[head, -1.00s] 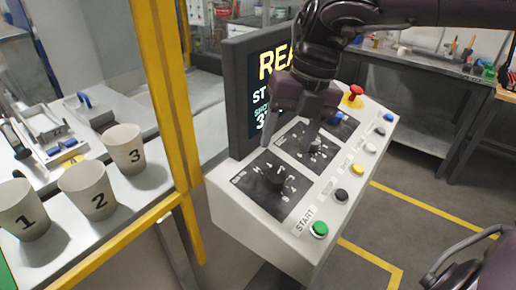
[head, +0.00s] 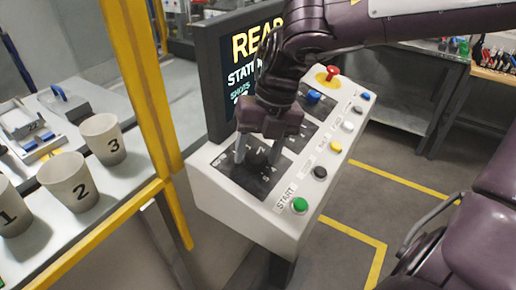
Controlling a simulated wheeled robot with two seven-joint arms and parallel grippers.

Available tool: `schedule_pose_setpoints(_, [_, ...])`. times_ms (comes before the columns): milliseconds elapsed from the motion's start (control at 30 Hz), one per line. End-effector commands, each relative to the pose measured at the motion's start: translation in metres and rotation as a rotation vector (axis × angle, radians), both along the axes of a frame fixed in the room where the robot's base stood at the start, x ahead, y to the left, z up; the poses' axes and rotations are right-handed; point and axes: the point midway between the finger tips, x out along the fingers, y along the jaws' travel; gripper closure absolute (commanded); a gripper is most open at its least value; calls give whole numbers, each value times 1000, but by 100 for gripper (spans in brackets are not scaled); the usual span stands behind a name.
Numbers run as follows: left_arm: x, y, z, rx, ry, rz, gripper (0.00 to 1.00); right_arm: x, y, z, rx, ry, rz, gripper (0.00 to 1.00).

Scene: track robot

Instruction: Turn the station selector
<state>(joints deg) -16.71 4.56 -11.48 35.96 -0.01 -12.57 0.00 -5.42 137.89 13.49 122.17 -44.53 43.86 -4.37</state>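The white control box (head: 235,215) carries black dial plates along its sloped top. A dark round knob (head: 258,156) sits on the front dial plate, nearest the green START button; I cannot read a name on it. My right gripper (head: 259,152) points down over this knob, with its fingers apart, one on each side. I cannot tell whether the fingers touch the knob. The gripper and wrist hide the middle dial and part of this plate. The screen (head: 220,95) behind shows part of a ready message, a station line and a shots line. My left gripper is not in view.
A red emergency button (head: 332,72) and a blue knob (head: 313,96) are at the far end. A green button (head: 300,205) and several others line the right edge. A yellow post (head: 141,80) and numbered cups (head: 70,182) stand left.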

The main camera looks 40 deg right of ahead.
Motion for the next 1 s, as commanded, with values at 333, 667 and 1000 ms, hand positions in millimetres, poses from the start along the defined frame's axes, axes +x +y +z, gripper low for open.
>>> schedule_pose_setpoints(333, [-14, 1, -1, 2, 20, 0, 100, 0, 0, 0, 0, 0, -1, 86])
schedule_pose_setpoints(667, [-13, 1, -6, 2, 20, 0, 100, 0, 0, 0, 23, 6, -83, 86])
schedule_pose_setpoints(1000, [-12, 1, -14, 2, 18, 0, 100, 0, 0, 0, 85, 32, -330, 86])
